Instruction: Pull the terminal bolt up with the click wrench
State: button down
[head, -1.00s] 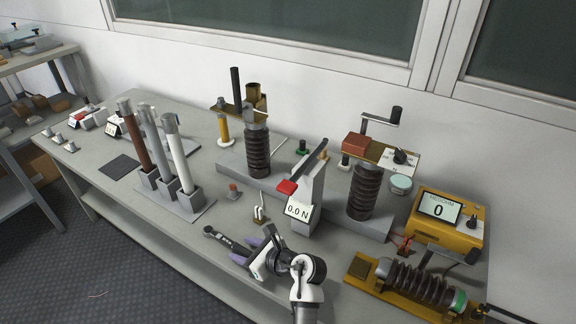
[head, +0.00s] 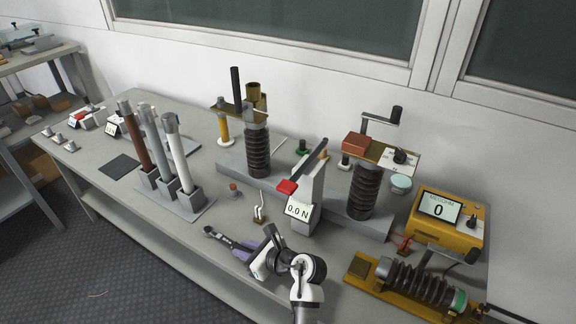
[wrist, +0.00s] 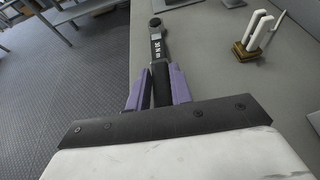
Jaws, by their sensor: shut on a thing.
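The click wrench is a dark bar with a round ratchet head. In the head view the wrench (head: 212,233) lies near the front edge of the bench, and in the wrist view the wrench (wrist: 157,47) points away from me, its head furthest. My gripper (head: 236,250) is shut on its dark handle; in the wrist view the purple fingers of my gripper (wrist: 160,90) press on both sides of it. The handle's near end is hidden by my gripper. I cannot tell which part is the terminal bolt.
A force gauge stand reading 0.0 N (head: 298,210) stands just behind my gripper. Left of it are a small white two-pronged piece (head: 259,213) and upright tubes in a rack (head: 186,203). Ribbed insulators (head: 256,152) stand behind. A yellow meter (head: 445,222) is at right.

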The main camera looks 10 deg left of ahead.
jog(key=shift+r, duration=0.1)
notch_tip(320, 180, up, 6)
jog(key=p, duration=0.5)
jog(key=shift+p, duration=0.4)
